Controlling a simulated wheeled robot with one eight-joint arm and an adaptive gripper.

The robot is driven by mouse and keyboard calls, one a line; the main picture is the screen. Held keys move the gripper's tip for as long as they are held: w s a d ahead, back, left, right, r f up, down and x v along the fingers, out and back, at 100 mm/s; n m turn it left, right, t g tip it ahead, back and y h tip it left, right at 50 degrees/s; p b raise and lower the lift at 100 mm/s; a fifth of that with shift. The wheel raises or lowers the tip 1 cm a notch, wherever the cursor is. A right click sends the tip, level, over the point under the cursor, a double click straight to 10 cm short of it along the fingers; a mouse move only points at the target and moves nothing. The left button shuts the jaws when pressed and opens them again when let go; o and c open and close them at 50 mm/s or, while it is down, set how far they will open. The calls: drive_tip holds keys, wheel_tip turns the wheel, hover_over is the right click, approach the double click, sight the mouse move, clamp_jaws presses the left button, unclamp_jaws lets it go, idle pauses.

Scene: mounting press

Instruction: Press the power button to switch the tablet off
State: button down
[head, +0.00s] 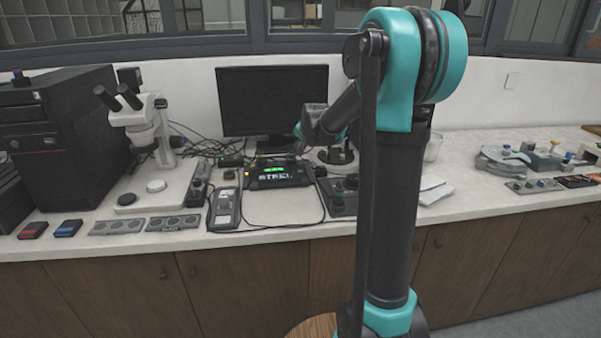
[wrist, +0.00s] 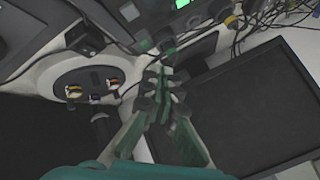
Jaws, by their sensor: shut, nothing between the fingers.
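A dark device (head: 278,175) with a lit green display and white lettering stands mid-bench, in front of the black monitor (head: 272,100). I cannot tell for sure that it is the tablet. Part of its green-lit display (wrist: 183,4) shows at the top edge of the wrist view. My gripper (head: 296,147) is above and behind this device, in front of the monitor. In the wrist view my gripper (wrist: 163,72) is shut and empty, its green fingers together. A small green button (wrist: 147,43) shows just beyond the fingertips. I cannot tell whether they touch anything; no power button is clearly identifiable.
A round white base with coloured pins (wrist: 95,82) is beside the fingers. Loose cables (wrist: 258,22) lie near the monitor. A microscope (head: 148,130) and black tower (head: 65,135) stand left. A control box (head: 342,195) sits right of the device.

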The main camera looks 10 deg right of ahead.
sight(301, 172)
drive_tip(key=shift+f, duration=3.6)
drive_tip(key=shift+f, duration=0.4)
drive_tip(key=shift+f, duration=0.4)
drive_tip(key=shift+r, duration=0.8)
drive_tip(key=shift+r, duration=0.1)
drive_tip(key=shift+r, duration=2.45)
drive_tip(key=shift+s, duration=0.1)
